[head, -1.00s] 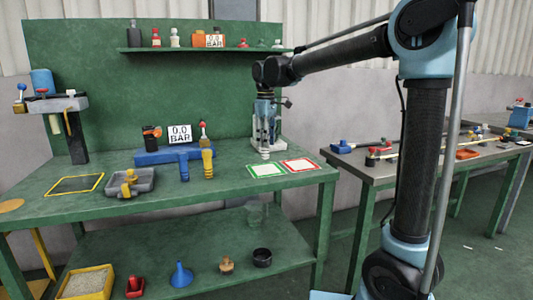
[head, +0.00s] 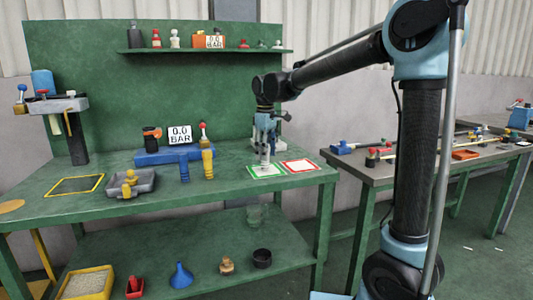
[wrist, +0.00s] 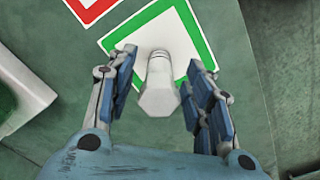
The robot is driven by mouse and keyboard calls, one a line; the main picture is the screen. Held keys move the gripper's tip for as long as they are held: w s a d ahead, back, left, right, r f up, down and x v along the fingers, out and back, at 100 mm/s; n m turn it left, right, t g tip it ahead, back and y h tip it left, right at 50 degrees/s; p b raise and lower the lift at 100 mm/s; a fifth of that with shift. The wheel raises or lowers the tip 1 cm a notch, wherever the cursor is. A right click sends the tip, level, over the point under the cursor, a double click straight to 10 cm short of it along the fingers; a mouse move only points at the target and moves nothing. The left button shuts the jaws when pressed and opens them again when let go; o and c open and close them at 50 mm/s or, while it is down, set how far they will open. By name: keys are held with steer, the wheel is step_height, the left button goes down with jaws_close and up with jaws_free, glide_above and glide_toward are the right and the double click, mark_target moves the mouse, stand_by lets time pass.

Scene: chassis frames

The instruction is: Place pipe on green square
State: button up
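The pipe (wrist: 160,88) is a pale grey fitting. In the wrist view it stands between my fingers, over the white inside of the green square (wrist: 200,38). It appears upright, with its lower end on the square. In the head view the pipe (head: 264,158) is small, just under my gripper (head: 265,139), at the green square (head: 251,172). In the wrist view my gripper (wrist: 162,100) is open, with a visible gap between each finger and the pipe. The exact contact at the pipe's foot is hard to see.
A red-bordered square (head: 300,165) lies right beside the green one. A pale device base (head: 284,145) stands close behind my gripper. A shelf (head: 200,49) hangs above.

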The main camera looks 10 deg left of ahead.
steer(key=shift+r, duration=0.1)
step_height(320, 180, up, 12)
steer(key=shift+r, duration=0.1)
steer(key=s+d+f+m, duration=0.2)
steer(key=d+f, duration=0.1)
steer(key=d, duration=0.5)
steer(key=s+d+f+m+t, duration=0.1)
steer(key=s+d+f+m, duration=0.2)
steer(key=d, duration=0.6)
steer(key=s+d+f+m, duration=0.2)
steer(key=d+f, duration=0.1)
steer(key=d, duration=0.5)
steer(key=s+d+f+m, duration=0.4)
steer(key=s+d+f, duration=0.3)
steer(key=f, duration=0.3)
steer(key=s+d+f+m+t, duration=0.1)
steer(key=s+d+f+m, duration=0.3)
steer(key=s+d+f, duration=0.4)
step_height(320, 180, down, 3)
steer(key=shift+s+d+f, duration=0.1)
steer(key=shift+s+d, duration=0.05)
steer(key=shift+s, duration=0.55)
